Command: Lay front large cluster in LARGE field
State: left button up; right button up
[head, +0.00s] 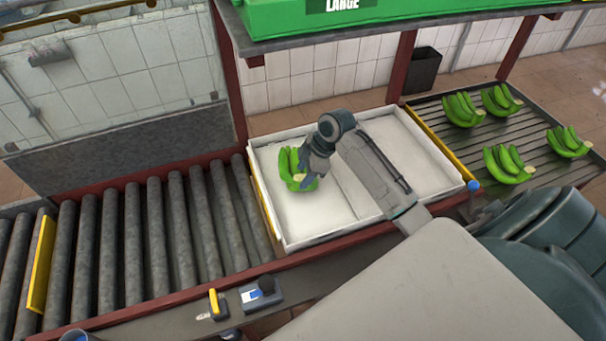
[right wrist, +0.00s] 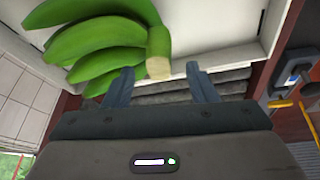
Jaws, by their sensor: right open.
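A green banana cluster (head: 287,164) lies in the left compartment of a white two-part tray (head: 350,214). My right gripper (head: 309,172) is over the right side of this cluster. In the right wrist view its two fingers (right wrist: 161,84) are apart, with the cluster's pale cut stem end (right wrist: 158,68) in front of the gap and the green fruit (right wrist: 100,45) up and to the left. The gripper partly hides the cluster in the head view. My left gripper is not in view.
Several more banana clusters (head: 507,165) lie on a slatted rack (head: 470,148) at the right. The tray's right compartment (head: 415,150) is empty. A roller conveyor (head: 130,240) runs to the left, with a yellow bar (head: 41,265) across it. A red post (head: 229,75) stands behind.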

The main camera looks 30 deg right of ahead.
jog(key=b+v, duration=0.2)
jog(key=v, duration=0.8)
jog(key=shift+b, duration=0.4)
jog(key=shift+a, duration=0.15)
